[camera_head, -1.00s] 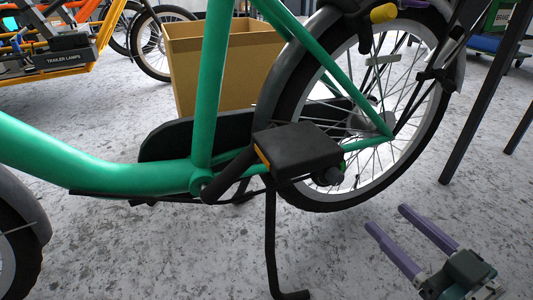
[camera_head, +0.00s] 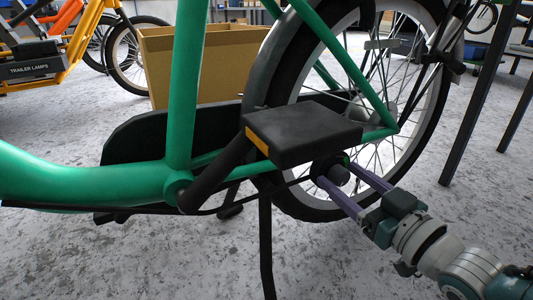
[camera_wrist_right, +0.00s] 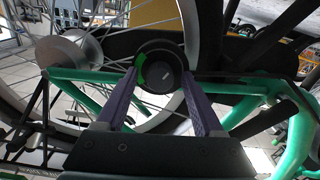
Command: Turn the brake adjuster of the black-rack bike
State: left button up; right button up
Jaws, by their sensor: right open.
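The green-framed bike (camera_head: 183,90) fills the head view, with its rear wheel on the right. A round black knob (camera_head: 338,174), which looks like the brake adjuster, sits low by the rear wheel, below and right of the black pedal (camera_head: 300,133). In the right wrist view the knob (camera_wrist_right: 160,72) faces the camera, with a green mark on its left rim and a short pale mark on its face. My right gripper (camera_head: 337,173) is open, its purple fingers on either side of the knob; whether they touch it is unclear. My left gripper is out of view.
The pedal and its crank stand close above and left of my right gripper. The kickstand (camera_head: 265,240) is to the left. A cardboard box (camera_head: 200,65) and an orange bike (camera_head: 75,50) stand behind. Dark table legs (camera_head: 480,95) are at right.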

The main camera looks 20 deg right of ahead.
jog(key=shift+s, duration=0.25)
jog(key=shift+w, duration=0.2)
jog(key=c, duration=0.5)
grip_shut()
